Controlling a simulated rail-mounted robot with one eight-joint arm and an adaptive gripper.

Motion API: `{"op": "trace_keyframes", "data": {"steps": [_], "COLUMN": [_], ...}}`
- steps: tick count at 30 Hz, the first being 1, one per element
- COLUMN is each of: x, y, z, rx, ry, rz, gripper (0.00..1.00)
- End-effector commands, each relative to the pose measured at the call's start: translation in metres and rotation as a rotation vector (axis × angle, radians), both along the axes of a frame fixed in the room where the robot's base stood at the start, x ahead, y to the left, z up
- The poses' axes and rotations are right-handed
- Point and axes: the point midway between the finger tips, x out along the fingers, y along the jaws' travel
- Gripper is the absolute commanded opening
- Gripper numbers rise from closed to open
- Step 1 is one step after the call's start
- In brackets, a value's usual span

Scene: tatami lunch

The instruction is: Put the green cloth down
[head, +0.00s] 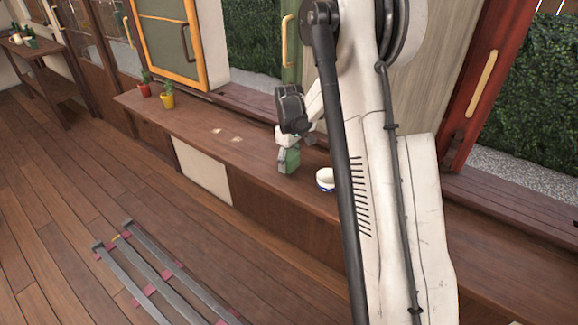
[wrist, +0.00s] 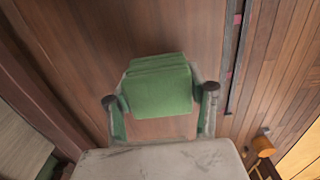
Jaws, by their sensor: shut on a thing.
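The green cloth (wrist: 160,85) is a folded, layered square in the wrist view. It sits between the two fingers of my gripper (wrist: 160,97), which is shut on it. In the head view the green cloth (head: 289,160) hangs just below my gripper (head: 289,146), over the long wooden counter (head: 230,150). I cannot tell whether the cloth touches the counter top. Part of the cloth is hidden by the gripper.
A white bowl with a blue base (head: 325,179) stands on the counter to the right of the cloth. A red pot (head: 144,90) and a yellow pot (head: 167,101) with plants stand at the counter's left end. Small flat pale pieces (head: 216,131) lie between. Grey rails (head: 150,275) cross the floor.

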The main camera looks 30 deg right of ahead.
Motion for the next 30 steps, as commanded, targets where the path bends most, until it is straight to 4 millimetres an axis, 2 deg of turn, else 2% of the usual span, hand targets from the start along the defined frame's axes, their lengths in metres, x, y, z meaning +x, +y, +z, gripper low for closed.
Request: {"op": "trace_keyframes", "data": {"steps": [4, 16, 17, 20, 30], "x": [0.000, 0.000, 0.000, 0.000, 0.000], "y": [0.000, 0.000, 0.000, 0.000, 0.000], "z": [-0.018, -0.023, -0.022, -0.022, -0.019], "rx": [0.000, 0.000, 0.000, 0.000, 0.000], "ry": [0.000, 0.000, 0.000, 0.000, 0.000], "rz": [0.000, 0.000, 0.000, 0.000, 0.000], "gripper": [0.21, 0.21, 0.54, 0.67, 0.69]}}
